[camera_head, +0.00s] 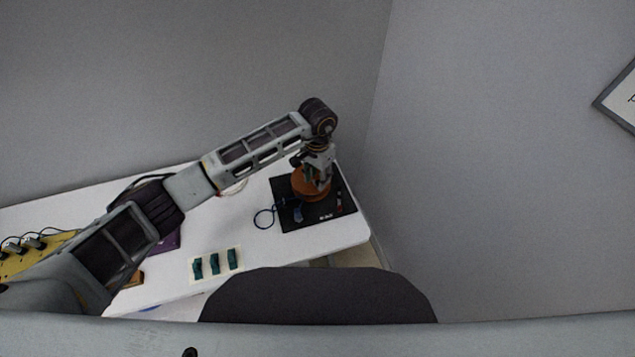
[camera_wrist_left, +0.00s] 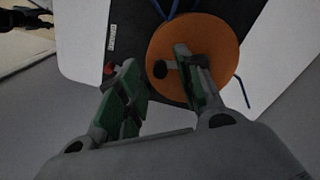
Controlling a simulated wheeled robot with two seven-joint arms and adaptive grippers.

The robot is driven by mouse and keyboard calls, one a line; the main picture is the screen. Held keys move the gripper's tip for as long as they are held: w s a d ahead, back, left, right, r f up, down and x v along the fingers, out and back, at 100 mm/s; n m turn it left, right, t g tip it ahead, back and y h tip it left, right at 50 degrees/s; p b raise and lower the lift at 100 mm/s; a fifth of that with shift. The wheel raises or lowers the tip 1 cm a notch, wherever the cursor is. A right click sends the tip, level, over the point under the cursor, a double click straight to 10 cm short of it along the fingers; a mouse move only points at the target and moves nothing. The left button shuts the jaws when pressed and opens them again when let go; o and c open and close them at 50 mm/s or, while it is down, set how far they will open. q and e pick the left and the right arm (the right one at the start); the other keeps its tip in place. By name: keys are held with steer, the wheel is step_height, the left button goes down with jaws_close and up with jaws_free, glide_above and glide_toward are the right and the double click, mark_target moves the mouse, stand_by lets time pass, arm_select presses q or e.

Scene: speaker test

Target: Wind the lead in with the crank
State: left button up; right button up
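An orange reel (camera_head: 307,194) sits on a black mat (camera_head: 284,187) at the right end of the white table. In the left wrist view the reel (camera_wrist_left: 215,55) fills the upper middle, with a dark round crank knob (camera_wrist_left: 160,69) near its left edge. A blue lead (camera_head: 264,218) loops off the mat's left side; pieces of blue lead (camera_wrist_left: 243,92) also show around the reel in the wrist view. My left gripper (camera_head: 318,181) is over the reel, its fingers (camera_wrist_left: 155,60) apart. The knob appears between them, nearer the right finger; contact is unclear. My right gripper is out of view.
A pale card with several dark green pieces (camera_head: 214,263) lies at the table's front. A purple item (camera_head: 168,241) and a yellow board (camera_head: 14,263) lie further left, partly behind my left arm. Grey walls stand behind and right of the table (camera_head: 347,233).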

arm_select(q)
steer(key=shift+f, duration=1)
steer(key=c, duration=0.6)
jaws_close()
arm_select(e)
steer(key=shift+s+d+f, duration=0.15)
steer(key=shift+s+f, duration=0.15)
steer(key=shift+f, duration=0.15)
